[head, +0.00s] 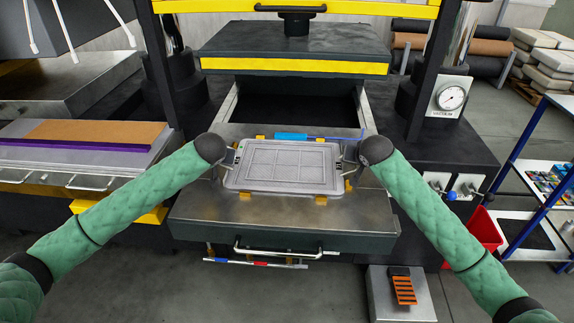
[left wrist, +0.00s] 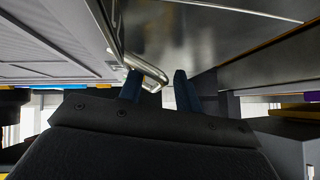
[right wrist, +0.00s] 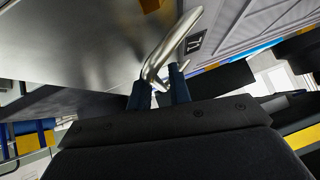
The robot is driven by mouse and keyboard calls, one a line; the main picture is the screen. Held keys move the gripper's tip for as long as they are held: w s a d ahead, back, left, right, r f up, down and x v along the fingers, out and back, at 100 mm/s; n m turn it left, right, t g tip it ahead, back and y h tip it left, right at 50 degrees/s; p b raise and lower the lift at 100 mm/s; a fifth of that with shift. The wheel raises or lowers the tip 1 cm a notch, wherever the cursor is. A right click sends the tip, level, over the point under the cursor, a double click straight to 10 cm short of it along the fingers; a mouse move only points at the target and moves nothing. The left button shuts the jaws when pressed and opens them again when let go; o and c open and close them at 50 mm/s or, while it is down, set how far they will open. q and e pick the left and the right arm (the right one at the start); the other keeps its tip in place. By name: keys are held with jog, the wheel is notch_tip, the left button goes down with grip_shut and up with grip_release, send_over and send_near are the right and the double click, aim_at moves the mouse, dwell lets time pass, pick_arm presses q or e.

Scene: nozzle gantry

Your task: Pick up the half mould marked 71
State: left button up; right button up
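The half mould marked 71 is a grey rectangular plate (head: 281,166) with a ribbed, panelled face. It lies flat on the press's metal shelf and has a metal handle at each short end. Its dark 71 tag (right wrist: 196,42) shows in the right wrist view. My left gripper (left wrist: 158,82) is at the left handle (left wrist: 148,68); its fingers are apart, with the bar's bend between them and space beside it. My right gripper (right wrist: 158,82) is at the right handle (right wrist: 172,45), its fingers close on both sides of the bar. In the head view, both grippers' fingers are mostly hidden.
Yellow clips and a blue strip (head: 291,136) sit around the mould. The press's upper block (head: 295,45) stands behind, over a dark opening. A bench with a brown board (head: 95,133) is at left. A blue-framed rack (head: 535,190) and red bin (head: 487,230) are at right.

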pick_arm(q)
jog(key=shift+c, duration=0.4)
pick_arm(e)
jog(key=shift+c, duration=0.4)
pick_arm(q)
jog(key=c, duration=0.4)
pick_arm(e)
grip_shut()
pick_arm(q)
grip_shut()
jog(key=shift+r, duration=0.15)
pick_arm(e)
jog(key=shift+r, duration=0.1)
